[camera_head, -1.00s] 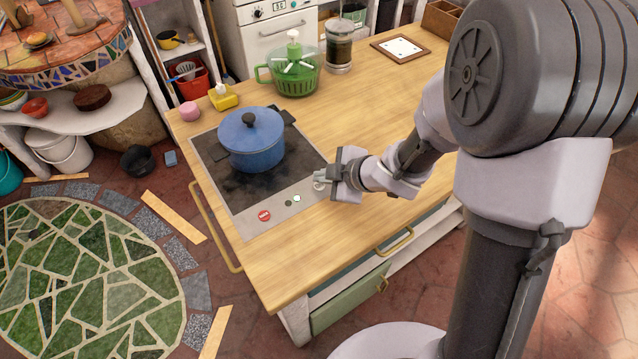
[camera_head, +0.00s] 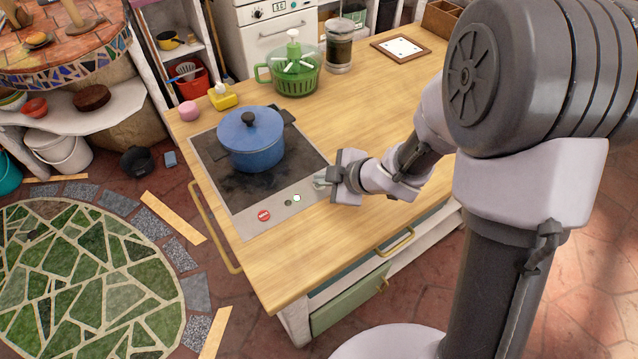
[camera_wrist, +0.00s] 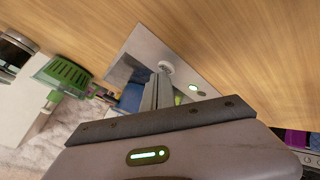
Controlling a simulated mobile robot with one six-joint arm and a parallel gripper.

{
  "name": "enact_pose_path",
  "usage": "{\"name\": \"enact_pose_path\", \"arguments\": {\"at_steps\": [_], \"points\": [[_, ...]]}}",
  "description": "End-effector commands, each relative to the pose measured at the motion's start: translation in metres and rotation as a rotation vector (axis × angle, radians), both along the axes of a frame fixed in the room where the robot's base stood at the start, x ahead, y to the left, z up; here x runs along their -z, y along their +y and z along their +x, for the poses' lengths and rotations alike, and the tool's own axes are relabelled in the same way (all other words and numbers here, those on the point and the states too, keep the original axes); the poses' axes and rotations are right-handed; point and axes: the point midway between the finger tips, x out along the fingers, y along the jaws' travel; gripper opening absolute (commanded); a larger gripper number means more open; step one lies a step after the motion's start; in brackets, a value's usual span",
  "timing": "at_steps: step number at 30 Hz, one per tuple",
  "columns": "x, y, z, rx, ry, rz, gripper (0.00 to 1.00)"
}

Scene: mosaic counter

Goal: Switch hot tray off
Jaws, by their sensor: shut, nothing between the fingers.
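The hot tray (camera_head: 236,200) is a dark plate with a grey control strip along its near edge, set on the wooden counter. Its strip carries a red round mark (camera_head: 264,215), a small dark button (camera_head: 288,203) and a whitish-green light (camera_head: 297,198). The light also glows in the wrist view (camera_wrist: 194,88).
A blue lidded pot (camera_head: 252,145) stands on the tray's dark plate. A green spinner bowl (camera_head: 295,75), a yellow bottle (camera_head: 222,97) and a pink object (camera_head: 189,111) stand behind. A framed board (camera_head: 400,47) lies farther right. The counter's near part is clear.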

Motion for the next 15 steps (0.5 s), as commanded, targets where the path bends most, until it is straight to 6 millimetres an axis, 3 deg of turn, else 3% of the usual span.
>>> {"name": "enact_pose_path", "arguments": {"at_steps": [8,15], "points": [[0.002,0.0,0.0,0.0,0.0,0.0,0.0],[-0.011,0.0,0.0,0.0,0.0,0.0,0.0]]}}
